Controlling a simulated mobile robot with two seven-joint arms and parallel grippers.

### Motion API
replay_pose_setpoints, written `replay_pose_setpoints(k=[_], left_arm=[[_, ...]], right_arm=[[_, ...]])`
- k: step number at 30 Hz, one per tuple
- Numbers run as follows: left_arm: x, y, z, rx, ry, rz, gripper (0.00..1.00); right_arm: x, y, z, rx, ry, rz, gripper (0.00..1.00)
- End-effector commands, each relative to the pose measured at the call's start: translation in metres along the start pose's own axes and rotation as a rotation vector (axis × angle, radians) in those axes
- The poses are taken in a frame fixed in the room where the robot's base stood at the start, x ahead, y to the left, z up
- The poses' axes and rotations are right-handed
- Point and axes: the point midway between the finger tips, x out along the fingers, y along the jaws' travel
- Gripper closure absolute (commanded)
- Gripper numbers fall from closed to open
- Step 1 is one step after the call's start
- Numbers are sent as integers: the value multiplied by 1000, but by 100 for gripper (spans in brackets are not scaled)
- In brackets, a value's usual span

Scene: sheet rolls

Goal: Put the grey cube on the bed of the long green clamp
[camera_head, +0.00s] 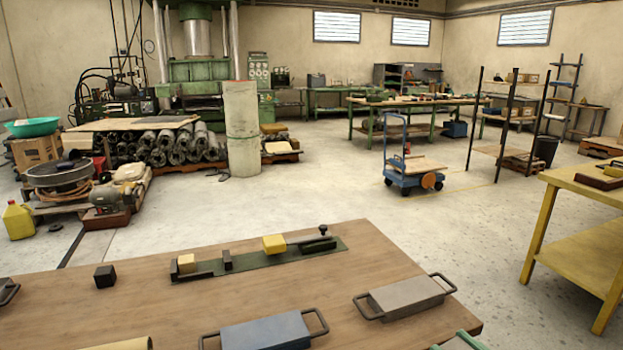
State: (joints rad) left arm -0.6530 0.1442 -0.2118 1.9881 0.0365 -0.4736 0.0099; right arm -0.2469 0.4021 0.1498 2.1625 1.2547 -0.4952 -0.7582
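A small dark grey cube (105,276) sits on the wooden table, left of the long green clamp. The long green clamp (245,262) lies on the table near its far edge, slanting up to the right. Its flat green bed carries a tan block (187,263) at the left end, a dark upright jaw (227,260), and a yellow block (274,243) beside a dark rod and handle at the right. The cube is apart from the clamp. Neither of my grippers shows in the head view.
On the wooden table (365,258), a blue-grey block with handles (265,332) and a grey block with handles (405,297) lie in front of the clamp. A dark handle shows at the left edge, a green one at the bottom. A yellow table (580,255) stands right.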

Motion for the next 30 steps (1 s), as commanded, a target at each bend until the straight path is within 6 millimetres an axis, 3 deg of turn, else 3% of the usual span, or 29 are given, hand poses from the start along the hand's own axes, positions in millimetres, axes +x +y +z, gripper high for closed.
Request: replay_pose_setpoints(k=[1, 3, 12, 30], left_arm=[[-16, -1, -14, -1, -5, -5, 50], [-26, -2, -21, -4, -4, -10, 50], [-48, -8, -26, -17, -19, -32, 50], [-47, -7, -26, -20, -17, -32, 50]], right_arm=[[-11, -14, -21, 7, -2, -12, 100], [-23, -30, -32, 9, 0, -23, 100], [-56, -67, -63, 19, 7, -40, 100], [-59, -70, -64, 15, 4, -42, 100]])
